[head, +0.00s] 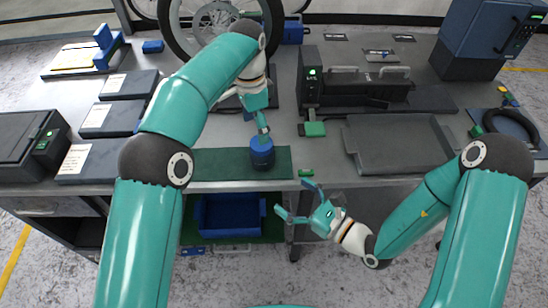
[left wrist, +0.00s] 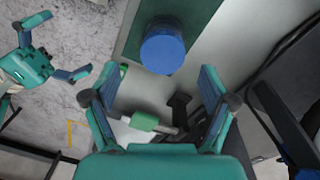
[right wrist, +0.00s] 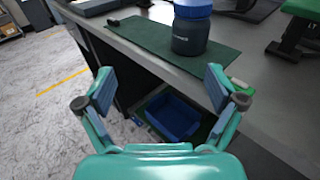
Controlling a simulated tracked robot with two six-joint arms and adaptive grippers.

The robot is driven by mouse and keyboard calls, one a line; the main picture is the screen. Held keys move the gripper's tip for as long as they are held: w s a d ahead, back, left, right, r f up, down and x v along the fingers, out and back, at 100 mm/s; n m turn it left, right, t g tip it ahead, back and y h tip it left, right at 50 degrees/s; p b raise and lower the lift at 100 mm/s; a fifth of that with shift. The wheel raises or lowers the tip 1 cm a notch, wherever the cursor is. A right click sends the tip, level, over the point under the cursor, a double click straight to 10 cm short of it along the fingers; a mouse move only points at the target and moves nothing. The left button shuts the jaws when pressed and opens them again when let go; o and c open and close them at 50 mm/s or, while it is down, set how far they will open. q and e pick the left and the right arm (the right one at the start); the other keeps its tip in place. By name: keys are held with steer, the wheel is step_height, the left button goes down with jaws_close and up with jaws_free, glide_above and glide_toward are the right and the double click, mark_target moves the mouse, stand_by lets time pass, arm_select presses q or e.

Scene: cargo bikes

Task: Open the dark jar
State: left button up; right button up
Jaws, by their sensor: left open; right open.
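The dark jar (right wrist: 190,38) stands upright on a green mat (head: 215,162), with its blue lid (right wrist: 193,8) on. In the head view the blue lid (head: 262,146) is seen from above. My left gripper (head: 262,127) is open above and behind the jar. In the left wrist view the lid (left wrist: 163,50) lies beyond the open fingers (left wrist: 152,85), apart from them. My right gripper (head: 293,199) is open and empty in front of the bench edge, lower right of the jar. Its open fingers (right wrist: 159,82) are also apart from the jar.
A blue bin (head: 229,216) sits on a shelf below the mat. A grey tray (head: 398,147) and a black machine (head: 355,90) stand right of the jar. A small green block (head: 306,172) lies by the mat. Dark boxes (head: 110,118) and a wheel (head: 215,22) are around.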

mark_target(262, 153)
arm_select(q)
steer(key=shift+w+d+r, duration=0.25)
steer(key=shift+d+r, duration=0.3)
steer(key=shift+r, duration=0.5)
arm_select(e)
steer(key=w+a, duration=0.2)
steer(key=w, duration=0.3)
steer(key=w+a+r+m+t+h, duration=0.1)
steer(key=w+a, duration=0.2)
steer(key=w, duration=0.2)
steer(key=w+a+t, duration=0.1)
steer(key=w+a, duration=0.1)
steer(key=w, duration=0.3)
steer(key=shift+w+a+r, duration=0.15)
steer(key=shift+a+r, duration=0.1)
steer(key=shift+r, duration=0.15)
steer(key=shift+c, duration=0.4)
steer(key=c, duration=1.6)
arm_select(q)
steer(key=shift+c, duration=0.5)
arm_select(e)
jaws_close()
arm_select(q)
steer(key=shift+w, duration=0.1)
steer(key=shift+c, duration=0.5)
steer(key=shift+f, duration=4.05)
